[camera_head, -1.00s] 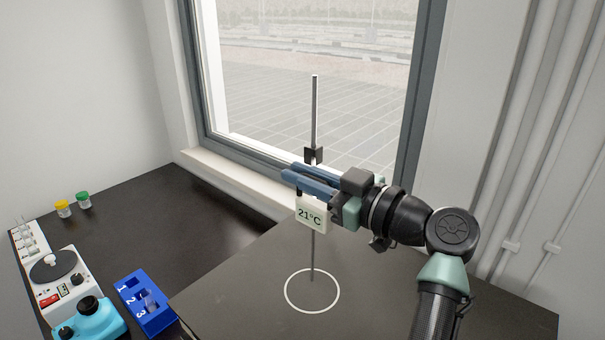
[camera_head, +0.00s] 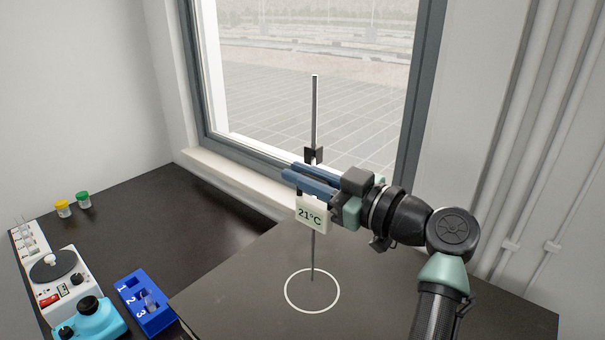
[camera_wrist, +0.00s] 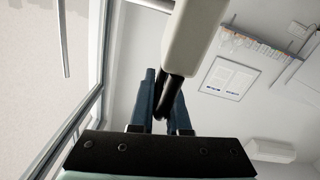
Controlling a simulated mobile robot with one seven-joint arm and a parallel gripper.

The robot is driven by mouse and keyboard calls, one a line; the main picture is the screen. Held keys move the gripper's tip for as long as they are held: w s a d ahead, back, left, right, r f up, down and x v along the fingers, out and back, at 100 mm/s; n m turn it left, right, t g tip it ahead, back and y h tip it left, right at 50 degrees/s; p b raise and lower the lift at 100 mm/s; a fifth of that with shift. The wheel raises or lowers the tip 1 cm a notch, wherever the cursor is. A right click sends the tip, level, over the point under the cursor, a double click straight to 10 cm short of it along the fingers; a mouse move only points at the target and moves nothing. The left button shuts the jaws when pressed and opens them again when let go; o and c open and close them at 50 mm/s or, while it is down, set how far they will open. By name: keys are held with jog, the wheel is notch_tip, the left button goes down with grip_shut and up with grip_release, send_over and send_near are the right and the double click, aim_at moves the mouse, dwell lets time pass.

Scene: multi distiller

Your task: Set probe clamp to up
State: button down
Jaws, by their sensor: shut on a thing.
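A thin upright metal rod (camera_head: 315,110) stands in front of the window. A black clamp (camera_head: 314,155) sits on it at mid height. Just below the clamp, a white probe display (camera_head: 312,214) reads 21°C, and a thin probe (camera_head: 312,258) hangs down from it over a white ring on the table. My gripper (camera_head: 290,178) reaches in from the right with its blue fingers at the rod, just above the display. In the wrist view the fingers (camera_wrist: 166,105) close around a dark cylindrical part (camera_wrist: 170,95) beneath the pale housing (camera_wrist: 192,38). The fingers hide part of the clamp assembly.
A white ring (camera_head: 312,291) marks the dark table (camera_head: 400,300). At the left stand a blue numbered rack (camera_head: 150,302), a white device with a dark round plate (camera_head: 60,285), a light-blue device (camera_head: 92,318) and two small capped jars (camera_head: 73,204). The window is behind the rod.

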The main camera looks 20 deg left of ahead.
jog(key=shift+d+r, duration=0.1)
jog(key=shift+r, duration=0.05)
notch_tip(320, 180, up, 14)
jog(key=p, duration=0.2)
dwell(0.4)
jog(key=c, duration=1.2)
grip_release()
jog(key=shift+o, duration=1.4)
jog(key=shift+f, duration=0.3)
jog(key=shift+f, duration=0.1)
